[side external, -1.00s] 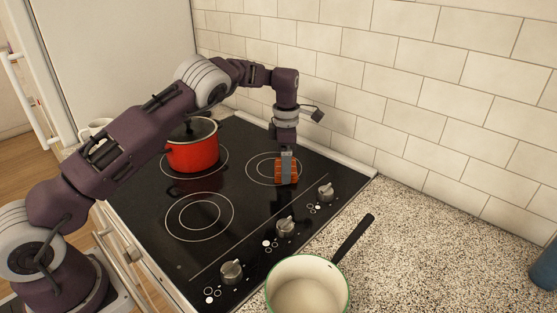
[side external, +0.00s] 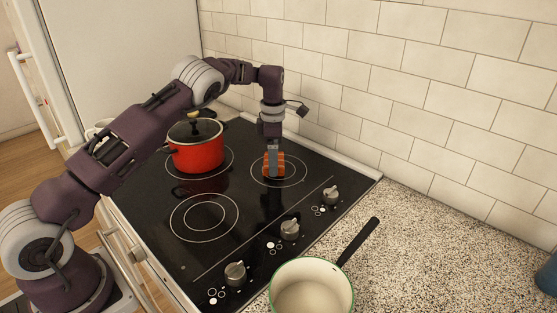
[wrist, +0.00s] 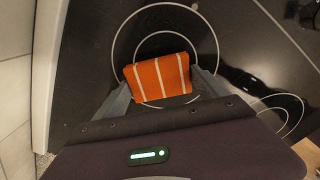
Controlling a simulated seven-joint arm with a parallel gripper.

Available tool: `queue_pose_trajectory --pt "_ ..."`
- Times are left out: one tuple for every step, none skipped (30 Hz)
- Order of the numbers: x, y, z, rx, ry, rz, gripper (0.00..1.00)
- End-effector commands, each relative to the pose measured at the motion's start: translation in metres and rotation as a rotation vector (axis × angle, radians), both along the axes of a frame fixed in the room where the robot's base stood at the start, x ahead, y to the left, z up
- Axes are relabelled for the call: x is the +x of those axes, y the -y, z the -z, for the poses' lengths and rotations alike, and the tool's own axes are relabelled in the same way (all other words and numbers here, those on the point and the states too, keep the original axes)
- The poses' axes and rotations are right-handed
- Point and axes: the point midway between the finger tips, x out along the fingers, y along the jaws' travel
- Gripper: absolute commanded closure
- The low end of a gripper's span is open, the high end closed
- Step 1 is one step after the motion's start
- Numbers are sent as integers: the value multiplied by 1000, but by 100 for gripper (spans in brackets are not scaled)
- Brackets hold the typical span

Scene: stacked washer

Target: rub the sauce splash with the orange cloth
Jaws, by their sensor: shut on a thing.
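The orange cloth (side external: 274,164) with pale stripes is held in my gripper (side external: 273,168), over the back right burner ring of the black cooktop (side external: 240,210). In the wrist view the cloth (wrist: 158,77) spans between the two fingers of my gripper (wrist: 160,84), which are shut on it. The cloth is low, at or just above the glass; I cannot tell whether it touches. I see no sauce splash in these frames; the cloth and gripper hide part of the surface.
A red pot (side external: 196,146) with a dark lid stands on the back left burner. A cream pan (side external: 311,288) with a black handle is on the speckled counter (side external: 420,240) in front. Control knobs (side external: 289,229) line the cooktop's right side. A tiled wall (side external: 430,100) stands behind.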

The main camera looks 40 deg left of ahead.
Motion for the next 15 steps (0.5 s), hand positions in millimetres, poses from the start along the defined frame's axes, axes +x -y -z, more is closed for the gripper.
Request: queue_pose_trajectory --pt "0 8 1 -2 -1 5 68" --pt "0 10 1 -2 -1 5 68" --pt "0 14 1 -2 -1 4 68" --pt "0 17 1 -3 -1 4 68" --pt "0 20 1 -3 -1 4 68" --pt "0 23 1 -4 -1 4 68" --pt "0 26 1 -4 -1 5 68" --pt "0 29 1 -4 -1 5 68" --pt "0 33 1 -4 -1 5 68" --pt "0 36 1 -4 -1 5 68" --pt "0 38 1 -4 -1 5 68" --pt "0 42 1 -4 -1 4 68" --pt "0 44 1 -3 -1 4 68" --pt "0 47 1 -3 -1 5 68" --pt "0 51 1 -4 -1 6 68"
